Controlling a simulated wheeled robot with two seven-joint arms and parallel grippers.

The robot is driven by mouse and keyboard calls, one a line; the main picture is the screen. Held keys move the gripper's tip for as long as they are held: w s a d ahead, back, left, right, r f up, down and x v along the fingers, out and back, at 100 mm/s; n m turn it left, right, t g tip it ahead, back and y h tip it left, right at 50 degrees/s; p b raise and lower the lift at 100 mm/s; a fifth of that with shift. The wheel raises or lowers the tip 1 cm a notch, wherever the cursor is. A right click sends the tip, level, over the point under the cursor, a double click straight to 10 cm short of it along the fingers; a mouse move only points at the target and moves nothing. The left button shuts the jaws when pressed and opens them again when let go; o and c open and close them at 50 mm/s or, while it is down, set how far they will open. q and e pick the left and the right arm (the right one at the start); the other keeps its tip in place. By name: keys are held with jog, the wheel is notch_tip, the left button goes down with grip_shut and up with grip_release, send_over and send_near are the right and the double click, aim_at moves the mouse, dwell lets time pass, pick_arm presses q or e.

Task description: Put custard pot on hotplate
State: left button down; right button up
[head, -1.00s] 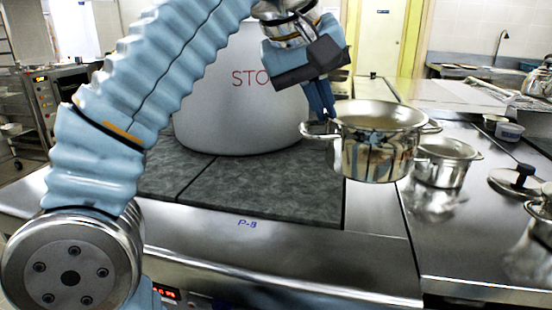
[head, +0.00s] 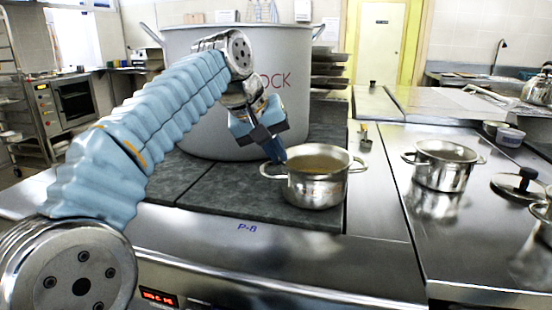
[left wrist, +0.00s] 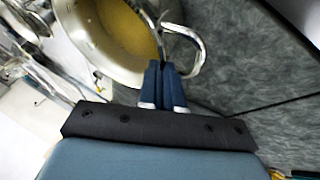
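The custard pot (head: 317,188) is a shiny steel pot with two side handles and yellowish-brown contents. My left gripper (head: 277,158) reaches down to its left handle. In the left wrist view, its blue fingers (left wrist: 163,82) are close together at the handle loop, beside the pot's rim (left wrist: 85,50). The pot is upright over the front right part of the dark, stone-like hotplate (head: 240,195), near its right edge. I cannot tell for sure whether its base touches the surface. My right gripper is not in view.
A large grey stockpot (head: 200,110) marked in red stands close behind on the dark plates. On the steel counter to the right are another two-handled pot (head: 443,172), a lid with a dark knob (head: 518,184) and small containers (head: 509,137).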

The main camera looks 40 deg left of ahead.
pick_arm(q)
jog(key=shift+f, duration=0.4)
jog(key=c, duration=1.3)
grip_release()
jog(key=p+v, duration=0.2)
jog(key=v, duration=1)
